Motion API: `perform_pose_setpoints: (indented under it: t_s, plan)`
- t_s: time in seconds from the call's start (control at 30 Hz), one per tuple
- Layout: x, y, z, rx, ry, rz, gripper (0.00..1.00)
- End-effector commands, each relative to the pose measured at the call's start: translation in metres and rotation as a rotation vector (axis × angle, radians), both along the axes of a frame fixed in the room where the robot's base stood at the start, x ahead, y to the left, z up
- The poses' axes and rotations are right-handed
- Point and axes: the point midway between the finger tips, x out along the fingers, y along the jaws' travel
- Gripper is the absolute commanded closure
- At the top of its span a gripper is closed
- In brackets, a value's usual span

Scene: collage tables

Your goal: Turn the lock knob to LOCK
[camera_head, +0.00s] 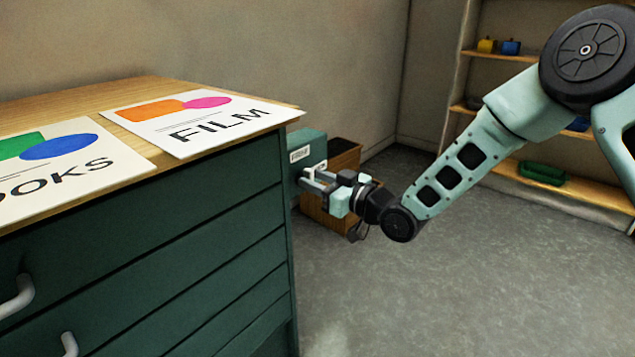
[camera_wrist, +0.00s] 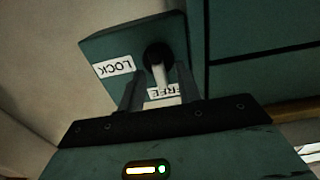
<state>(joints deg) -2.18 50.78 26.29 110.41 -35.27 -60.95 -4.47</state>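The teal lock box (camera_head: 312,140) sticks out beyond the far right end of the cabinet in the head view. In the wrist view, the lock box (camera_wrist: 112,45) shows a white LOCK label (camera_wrist: 113,67) and a partly hidden FREE label (camera_wrist: 166,93). The lock knob (camera_wrist: 159,56) has a round black hub and a pale lever pointing at the FREE label. My gripper (camera_wrist: 160,76) is open, with one finger on each side of the lever and apparent gaps between. In the head view my gripper (camera_head: 313,178) reaches the box front.
A green cabinet (camera_head: 190,235) with a wooden top fills the left, bearing BOOKS (camera_head: 60,165) and FILM (camera_head: 200,115) sheets. A wooden crate (camera_head: 325,218) stands behind my gripper. Shelves (camera_head: 560,185) stand at the back right.

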Motion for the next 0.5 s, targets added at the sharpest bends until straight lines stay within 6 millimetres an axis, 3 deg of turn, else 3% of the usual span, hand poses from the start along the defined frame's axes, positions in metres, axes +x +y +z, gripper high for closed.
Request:
perform_pose_setpoints:
  t_s: [0.17, 0.3, 0.5]
  plan:
    - [0.0000, 0.0000, 0.0000, 0.000, 0.000, 0.000, 0.65]
    - [0.0000, -0.0002, 0.0000, 0.000, 0.000, 0.000, 0.99]
    - [-0.0002, -0.0004, 0.0000, 0.001, 0.002, 0.000, 1.00]
